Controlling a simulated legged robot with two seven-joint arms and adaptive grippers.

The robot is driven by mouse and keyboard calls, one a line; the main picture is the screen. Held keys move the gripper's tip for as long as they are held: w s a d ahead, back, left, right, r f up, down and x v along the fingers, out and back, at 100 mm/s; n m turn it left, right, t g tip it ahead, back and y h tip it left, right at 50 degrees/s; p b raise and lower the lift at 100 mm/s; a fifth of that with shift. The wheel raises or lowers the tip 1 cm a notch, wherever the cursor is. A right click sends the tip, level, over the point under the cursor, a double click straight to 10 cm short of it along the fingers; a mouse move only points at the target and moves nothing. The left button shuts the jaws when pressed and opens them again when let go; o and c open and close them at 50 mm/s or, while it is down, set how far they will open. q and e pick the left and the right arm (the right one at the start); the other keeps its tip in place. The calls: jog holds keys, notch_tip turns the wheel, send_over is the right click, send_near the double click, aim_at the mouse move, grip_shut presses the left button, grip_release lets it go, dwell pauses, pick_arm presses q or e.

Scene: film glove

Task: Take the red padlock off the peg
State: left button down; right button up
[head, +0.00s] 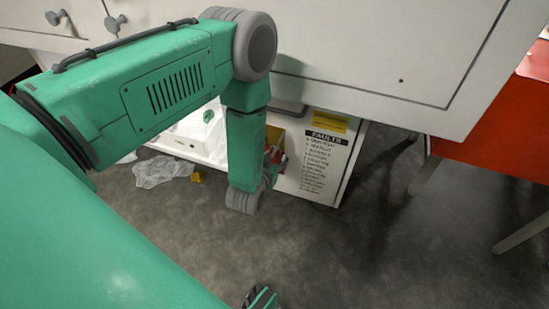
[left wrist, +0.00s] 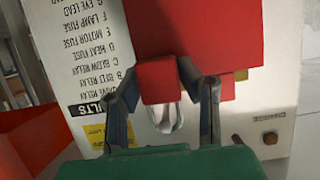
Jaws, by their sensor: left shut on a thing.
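The red padlock (left wrist: 160,82) is a small red block with a silver shackle (left wrist: 166,120), in the left wrist view, which shows the scene upside down. My left gripper (left wrist: 160,92) has its two dark fingers on either side of the block, closed on it. A larger red block or panel (left wrist: 200,35) lies directly behind it. I cannot tell whether the shackle is still around a peg. In the head view my left gripper (head: 276,158) is low by the white panel, mostly hidden behind my wrist.
A white panel with a FAULTS list (head: 318,160) and a yellow label (head: 330,122) stands beside the gripper. A white cabinet (head: 370,60) overhangs above. A crumpled sheet (head: 165,172) and a small yellow block (head: 198,177) lie left. A red bench (head: 485,148) stands right.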

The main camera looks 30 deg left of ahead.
pick_arm(q)
jog(key=shift+d, duration=0.1)
jog(key=shift+s, duration=0.55)
jog(key=shift+s+d+p, duration=0.3)
jog(key=shift+s+p, duration=0.3)
jog(key=shift+s, duration=0.25)
jog(key=shift+s+d+p, duration=0.25)
jog(key=shift+s+p, duration=0.25)
jog(key=shift+s, duration=0.65)
jog(key=shift+s+d+p, duration=0.25)
jog(key=shift+s+p, duration=0.2)
jog(key=shift+s, duration=0.65)
